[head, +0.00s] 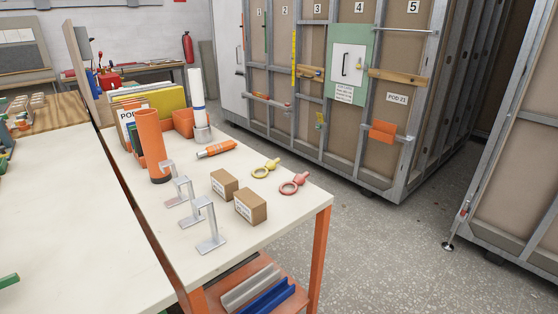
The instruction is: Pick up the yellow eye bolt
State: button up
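The yellow eye bolt (265,169) lies on the white table top (280,222), toward its right side. Its ring (260,173) is at the lower left and its knobbed end (274,162) points to the upper right. A red eye bolt (294,184) of similar shape lies just to its lower right, a small gap apart. My gripper does not show in the head view.
Two small cardboard boxes (224,186) (250,206) stand left of and in front of the eye bolts. Several metal brackets (210,232), an orange tube (151,146) and an orange tool (216,149) stand or lie farther left. Floor (390,245) right of the table is clear.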

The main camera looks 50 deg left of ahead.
aim_at(270, 165)
jog(key=i+l+u, duration=0.1)
jog(key=i+u, duration=0.15)
jog(key=i, duration=0.65)
jog(key=i+u, duration=0.3)
jog(key=u, duration=0.15)
jog(key=i+u, duration=0.5)
jog(key=u, duration=0.3)
jog(key=i+u, duration=0.15)
jog(key=u, duration=0.3)
jog(key=i+u, duration=0.15)
jog(key=u, duration=0.25)
jog(key=i+u, duration=0.1)
jog(key=u, duration=0.35)
jog(key=i+l+u, duration=0.1)
jog(key=u, duration=0.15)
jog(key=i+j, duration=0.1)
jog(key=i, duration=0.1)
